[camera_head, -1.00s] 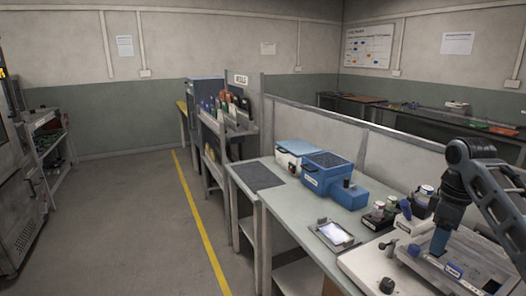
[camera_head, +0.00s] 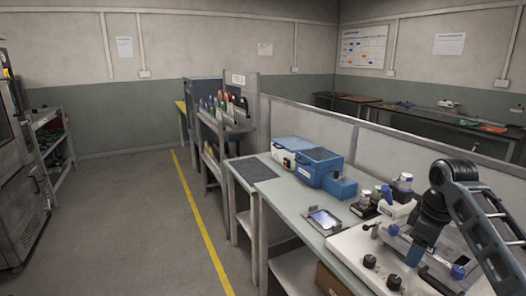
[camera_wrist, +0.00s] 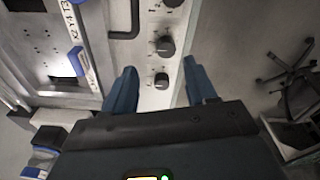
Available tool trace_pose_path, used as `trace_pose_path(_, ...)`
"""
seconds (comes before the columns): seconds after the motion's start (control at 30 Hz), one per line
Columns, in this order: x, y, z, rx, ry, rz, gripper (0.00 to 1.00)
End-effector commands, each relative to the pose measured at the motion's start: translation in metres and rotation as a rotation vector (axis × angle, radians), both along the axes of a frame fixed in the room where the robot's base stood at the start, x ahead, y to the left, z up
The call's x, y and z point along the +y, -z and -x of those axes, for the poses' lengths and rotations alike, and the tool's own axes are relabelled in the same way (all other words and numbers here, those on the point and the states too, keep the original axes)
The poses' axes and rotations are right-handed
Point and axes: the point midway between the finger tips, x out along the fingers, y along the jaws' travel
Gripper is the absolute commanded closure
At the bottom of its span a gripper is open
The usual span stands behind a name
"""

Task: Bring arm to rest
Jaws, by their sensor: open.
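My gripper (camera_wrist: 160,92) is open in the wrist view, its two blue fingers apart with nothing between them. Beyond the fingers lies a white panel with black knobs (camera_wrist: 165,46). In the head view my gripper (camera_head: 413,256) shows at the lower right, pointing down over the white device (camera_head: 350,240) on the bench. The black knobs (camera_head: 369,261) stand on that device's front, left of the gripper. The exact gap between fingertips and device is hard to tell.
The grey bench (camera_head: 290,200) carries a blue box (camera_head: 319,167), a blue and white box (camera_head: 287,152), a small tray with a lit screen (camera_head: 324,219) and several small jars (camera_head: 364,201). A low partition (camera_head: 395,160) runs behind it. The floor (camera_head: 140,220) on the left is clear.

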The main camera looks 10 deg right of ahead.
Motion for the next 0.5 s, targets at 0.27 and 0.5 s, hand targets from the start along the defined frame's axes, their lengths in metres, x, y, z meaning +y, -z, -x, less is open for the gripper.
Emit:
trace_pose_path(0.27,0.058,0.050,0.000,-0.107,0.022,-0.069,0.44)
trace_pose_path(0.5,0.140,0.111,0.019,-0.263,0.097,-0.178,0.44)
